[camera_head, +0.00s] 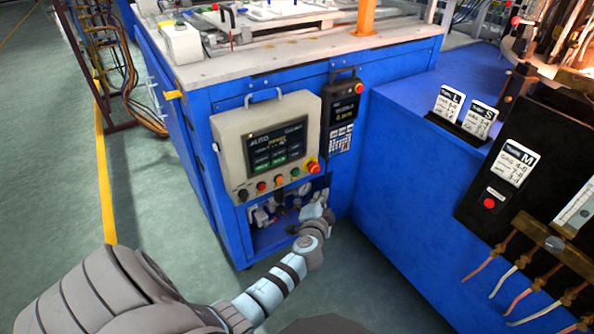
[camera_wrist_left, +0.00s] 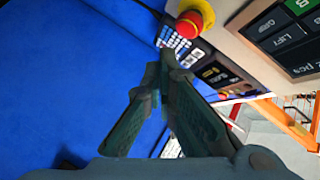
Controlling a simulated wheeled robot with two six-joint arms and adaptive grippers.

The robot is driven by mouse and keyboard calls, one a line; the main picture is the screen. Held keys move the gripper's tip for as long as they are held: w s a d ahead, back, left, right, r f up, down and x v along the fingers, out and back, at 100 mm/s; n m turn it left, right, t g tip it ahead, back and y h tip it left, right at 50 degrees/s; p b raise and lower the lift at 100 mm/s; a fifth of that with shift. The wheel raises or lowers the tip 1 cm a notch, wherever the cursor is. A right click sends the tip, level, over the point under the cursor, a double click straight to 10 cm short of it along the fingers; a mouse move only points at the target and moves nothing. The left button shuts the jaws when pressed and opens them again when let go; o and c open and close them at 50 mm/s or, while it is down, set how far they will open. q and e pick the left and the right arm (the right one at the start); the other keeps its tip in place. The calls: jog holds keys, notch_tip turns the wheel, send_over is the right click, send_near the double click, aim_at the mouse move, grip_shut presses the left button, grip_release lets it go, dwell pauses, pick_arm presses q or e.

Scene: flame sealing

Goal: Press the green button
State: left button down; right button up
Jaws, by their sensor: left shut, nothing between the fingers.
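The beige control panel (camera_head: 228,133) hangs on the front of the blue cabinet. Along its lower edge is a row of small buttons, and the one that looks green (camera_head: 295,172) is near the right end, though it is small. A red emergency stop on a yellow base (camera_head: 312,167) sits at the lower right corner; it also shows in the wrist view (camera_wrist_left: 194,20). My left gripper (camera_head: 326,201) is just below and right of that corner, apart from the green button. In the wrist view its fingers (camera_wrist_left: 168,56) are closed together and empty. The green button is not visible there.
A black keypad device (camera_head: 342,113) is mounted right of the panel. An open recess with gauges and fittings (camera_head: 266,217) lies below it. A second blue cabinet (camera_head: 400,140) stands at the right. The floor at left is clear.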

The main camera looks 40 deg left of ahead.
aim_at(296, 173)
pick_arm(q)
jog(key=w+a+b, duration=0.1)
jog(key=w+a, duration=0.1)
jog(key=a, duration=0.6)
jog(key=shift+w, duration=0.2)
jog(key=shift+a, duration=0.1)
dwell(0.6)
dwell(0.5)
jog(key=shift+w+a+b, duration=0.15)
jog(key=shift+a+b, duration=0.15)
jog(key=shift+a, duration=0.1)
jog(key=shift+a, duration=0.1)
